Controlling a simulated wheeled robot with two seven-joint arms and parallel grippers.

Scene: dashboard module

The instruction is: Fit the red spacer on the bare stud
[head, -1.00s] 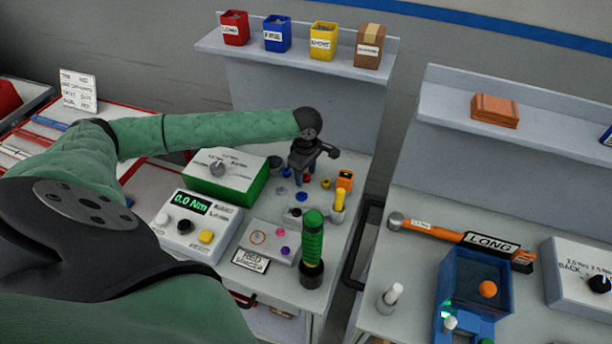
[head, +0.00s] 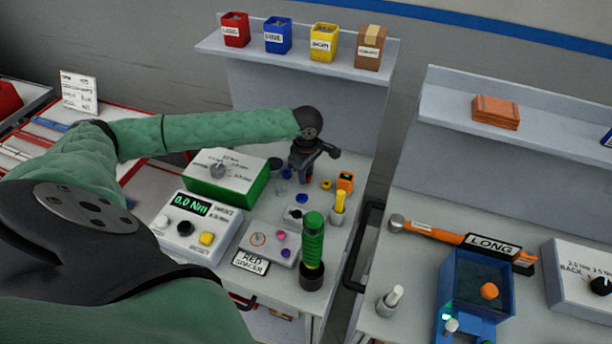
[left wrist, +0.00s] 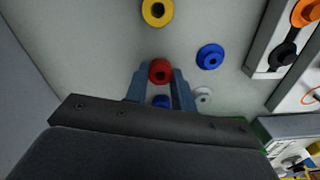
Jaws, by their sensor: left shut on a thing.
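The red spacer (left wrist: 160,70) is a small ring between the fingertips of my left gripper (left wrist: 158,76) in the left wrist view; the gripper is shut on it. In the head view my left gripper (head: 303,162) is low over the back of the middle bench, and the spacer is mostly hidden. A RED SPACER label (head: 251,262) stands in front of a grey plate (head: 256,228) with a ringed spot and pink and purple pieces. I cannot tell for certain which stud is bare. My right gripper is not in view.
Loose yellow (left wrist: 157,12), blue (left wrist: 210,56) and pale (left wrist: 203,95) rings lie around the gripper. A green-handled tool (head: 313,240) stands upright at the bench's front. A torque meter (head: 190,226) and a green box (head: 222,178) stand left of the gripper.

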